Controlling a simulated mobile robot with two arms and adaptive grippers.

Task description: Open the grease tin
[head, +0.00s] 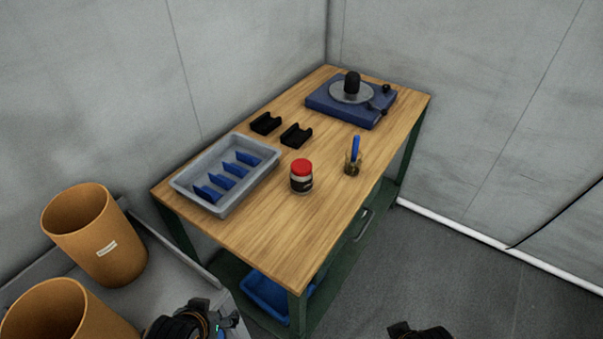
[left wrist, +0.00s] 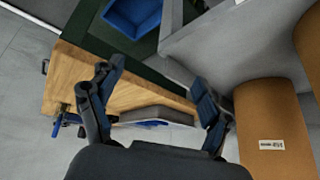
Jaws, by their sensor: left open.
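The grease tin (head: 302,180) looks like a small jar with a red lid (head: 302,166) and a dark label. It stands upright on the wooden table top (head: 255,235), with the lid seated on it. My left gripper (left wrist: 158,76) is open and empty in the left wrist view. In the head view only part of the left gripper (head: 222,314) shows at the bottom edge, below the table's front and well away from the tin. A dark piece of my right gripper (head: 418,331) shows at the bottom edge; its fingers are not clear.
A grey tray (head: 180,181) with blue dividers stands left of the tin. Two black holders (head: 297,135) and a blue turntable base (head: 323,105) are behind. A cup with a blue-handled tool (head: 353,160) stands right. Orange bins (head: 95,235) are at left. The table's front is clear.

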